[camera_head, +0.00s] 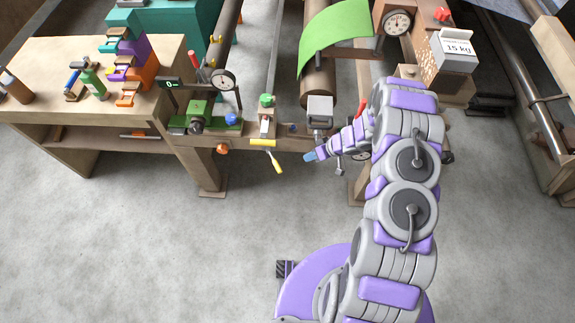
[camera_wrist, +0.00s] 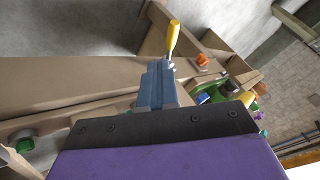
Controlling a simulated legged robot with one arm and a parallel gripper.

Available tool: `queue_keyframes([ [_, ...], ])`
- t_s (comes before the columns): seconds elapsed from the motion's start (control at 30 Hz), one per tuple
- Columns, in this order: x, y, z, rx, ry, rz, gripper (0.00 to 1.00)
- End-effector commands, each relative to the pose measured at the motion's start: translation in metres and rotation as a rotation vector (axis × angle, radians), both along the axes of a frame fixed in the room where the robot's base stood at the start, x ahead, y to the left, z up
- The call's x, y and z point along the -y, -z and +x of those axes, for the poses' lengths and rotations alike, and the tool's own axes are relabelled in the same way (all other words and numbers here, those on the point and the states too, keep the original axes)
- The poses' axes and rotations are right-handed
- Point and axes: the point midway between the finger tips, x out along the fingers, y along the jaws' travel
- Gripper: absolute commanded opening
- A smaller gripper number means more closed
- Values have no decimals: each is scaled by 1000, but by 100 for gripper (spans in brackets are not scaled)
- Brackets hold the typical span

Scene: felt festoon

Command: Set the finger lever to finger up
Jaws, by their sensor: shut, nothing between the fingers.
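A lever with a yellow handle (camera_head: 274,160) hangs at the front edge of the machine bench, its handle slanting down and to the right; I take it for the finger lever. In the wrist view the yellow handle (camera_wrist: 173,38) shows just beyond my fingertips. My gripper (camera_head: 310,156) is to the right of the handle, with a small gap between them in the head view. The blue-grey fingers (camera_wrist: 157,84) are shut together and empty. The lever's pivot is small in the head view and partly hidden behind my fingers in the wrist view.
An orange knob (camera_head: 222,148) sits left of the lever on the bench front. A green knob (camera_head: 267,100) and a dial gauge (camera_head: 222,80) stand behind it. A grey metal block (camera_head: 320,108) is behind my gripper. The floor in front is clear.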

Motion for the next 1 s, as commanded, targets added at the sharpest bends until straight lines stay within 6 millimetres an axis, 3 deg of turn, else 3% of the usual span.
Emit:
queue_keyframes([
  [0.6, -75, 92, 15, 3, -2, 0, 0],
  [1.0, -88, 107, 18, 3, 2, 0, 0],
])
